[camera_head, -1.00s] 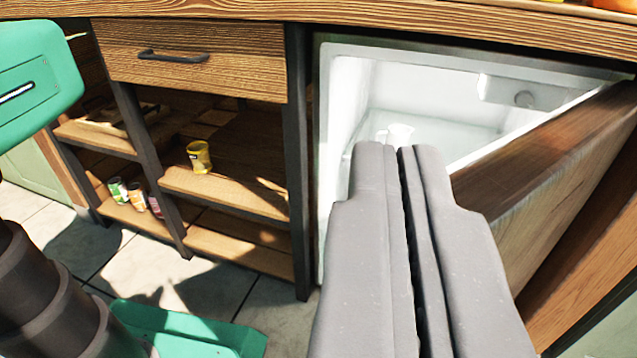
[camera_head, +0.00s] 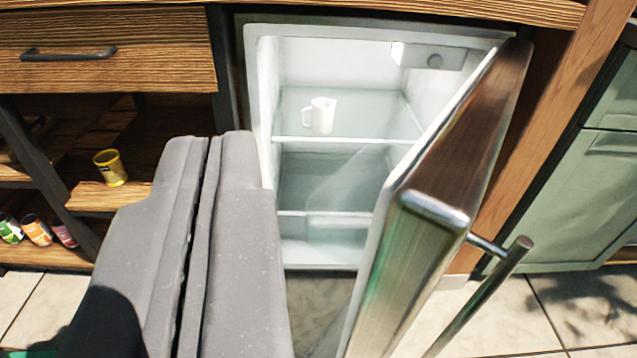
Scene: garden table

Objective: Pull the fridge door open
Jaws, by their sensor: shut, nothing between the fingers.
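The fridge door (camera_head: 440,210) stands wide open, swung out toward me on its right-hand hinge. Its metal bar handle (camera_head: 490,290) is on the outer face at the right. The white fridge interior (camera_head: 335,70) shows glass shelves, with a white mug (camera_head: 320,115) on the upper shelf. My gripper (camera_head: 223,140) is shut and empty. It is in front of the shelving and the fridge's left edge, to the left of the door and apart from the handle.
A wooden drawer unit (camera_head: 110,50) with open shelves stands at the left. A yellow can (camera_head: 110,167) sits on its middle shelf and several cans (camera_head: 37,230) on the lower one. A green cabinet (camera_head: 575,190) is at the right. Tiled floor (camera_head: 585,300) shows below.

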